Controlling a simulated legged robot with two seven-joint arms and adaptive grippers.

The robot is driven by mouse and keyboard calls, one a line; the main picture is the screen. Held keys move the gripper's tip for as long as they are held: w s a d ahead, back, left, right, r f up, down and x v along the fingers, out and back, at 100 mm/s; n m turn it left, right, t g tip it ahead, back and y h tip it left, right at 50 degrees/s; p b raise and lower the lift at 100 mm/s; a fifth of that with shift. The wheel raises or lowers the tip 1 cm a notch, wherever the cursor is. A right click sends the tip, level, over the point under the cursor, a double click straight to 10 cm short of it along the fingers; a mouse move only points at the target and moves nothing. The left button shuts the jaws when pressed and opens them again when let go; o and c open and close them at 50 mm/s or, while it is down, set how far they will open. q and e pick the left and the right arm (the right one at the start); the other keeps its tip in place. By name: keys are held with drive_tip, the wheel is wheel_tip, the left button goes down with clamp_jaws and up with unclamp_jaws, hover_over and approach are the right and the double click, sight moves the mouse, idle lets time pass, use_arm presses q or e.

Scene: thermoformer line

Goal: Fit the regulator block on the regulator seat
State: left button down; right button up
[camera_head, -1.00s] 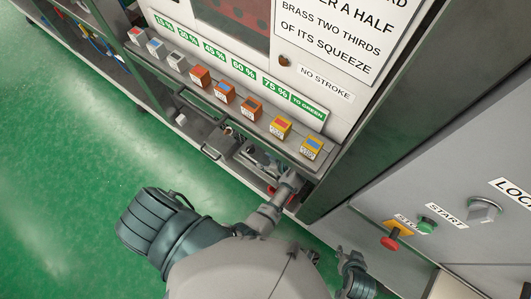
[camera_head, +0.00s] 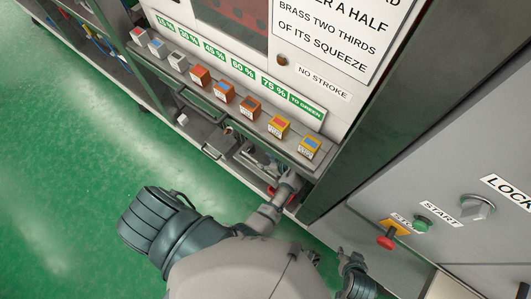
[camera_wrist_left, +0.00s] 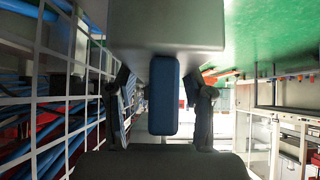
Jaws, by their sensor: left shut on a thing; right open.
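My left gripper (camera_wrist_left: 160,100) is shut on a narrow blue part (camera_wrist_left: 164,94) between its two dark fingers in the left wrist view. A large pale grey block (camera_wrist_left: 165,27) sits directly beyond the blue part, and the two look joined. I cannot tell for sure that this is the regulator block. In the head view my left arm reaches into the low bay under the sample shelf; the shelf edge and arm hide most of the held thing. The regulator seat is not clearly identifiable. My right gripper (camera_head: 351,263) is open and empty near the bottom edge.
A shelf of several small coloured blocks (camera_head: 224,90) runs above the bay (camera_head: 235,148). A grey control panel (camera_head: 440,170) with a red stop button (camera_head: 386,241) and green start button (camera_head: 421,222) stands at the right. The green floor (camera_head: 80,190) is open at left.

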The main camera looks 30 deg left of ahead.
use_arm(q)
drive_tip(key=shift+d, duration=0.15)
drive_tip(key=shift+a+f+b, duration=0.4)
drive_tip(key=shift+f, duration=0.15)
drive_tip(key=shift+d+f, duration=0.2)
drive_tip(key=shift+d+r, duration=0.1)
drive_tip(key=shift+r, duration=0.1)
drive_tip(key=shift+r, duration=0.3)
drive_tip(key=shift+a, duration=0.45)
drive_tip(key=shift+f, duration=0.2)
idle(1.4)
